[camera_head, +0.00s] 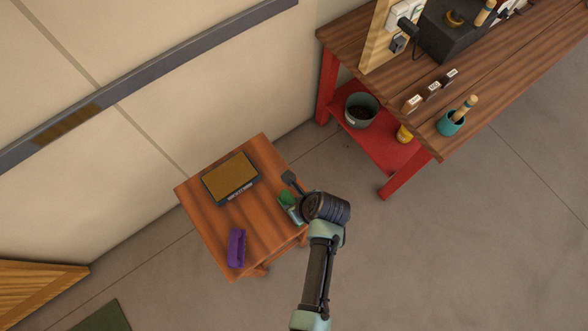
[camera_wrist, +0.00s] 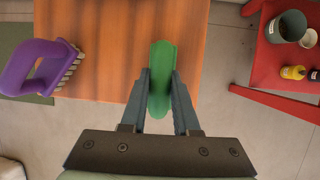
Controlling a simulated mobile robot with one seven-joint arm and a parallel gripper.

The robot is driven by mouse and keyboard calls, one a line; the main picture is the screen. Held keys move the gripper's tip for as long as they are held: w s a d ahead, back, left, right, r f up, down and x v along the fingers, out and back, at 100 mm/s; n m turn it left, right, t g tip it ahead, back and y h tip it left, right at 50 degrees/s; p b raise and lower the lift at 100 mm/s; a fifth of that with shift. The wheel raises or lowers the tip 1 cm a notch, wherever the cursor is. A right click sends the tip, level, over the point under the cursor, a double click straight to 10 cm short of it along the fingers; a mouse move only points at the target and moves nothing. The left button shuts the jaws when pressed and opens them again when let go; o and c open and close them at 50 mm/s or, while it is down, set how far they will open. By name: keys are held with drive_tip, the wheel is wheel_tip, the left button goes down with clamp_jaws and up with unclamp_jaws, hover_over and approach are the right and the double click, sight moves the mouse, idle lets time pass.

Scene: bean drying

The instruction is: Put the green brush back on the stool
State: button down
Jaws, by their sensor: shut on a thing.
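The green brush (camera_wrist: 162,62) is between the fingers of my gripper (camera_wrist: 160,88) in the wrist view, and the gripper is shut on it. In the head view the green brush (camera_head: 286,198) shows at the right edge of the wooden stool (camera_head: 222,219), with my gripper (camera_head: 291,207) at it and my wrist partly hiding it. The stool top (camera_wrist: 108,40) lies behind the brush in the wrist view. I cannot tell whether the brush touches the stool top or is held just above it.
A purple brush (camera_head: 237,248) stands on the stool's front part; it also shows in the wrist view (camera_wrist: 25,65). A dark-framed tray (camera_head: 231,178) lies at the stool's back. A red-legged workbench (camera_head: 385,160) stands to the right. The stool's middle is clear.

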drive_tip(key=c, duration=0.6)
unclamp_jaws()
drive_tip(key=shift+r, duration=0.1)
drive_tip(key=v, duration=1.2)
drive_tip(key=shift+s+d+r, duration=0.1)
drive_tip(key=shift+s+r, duration=0.05)
drive_tip(key=shift+r, duration=0.2)
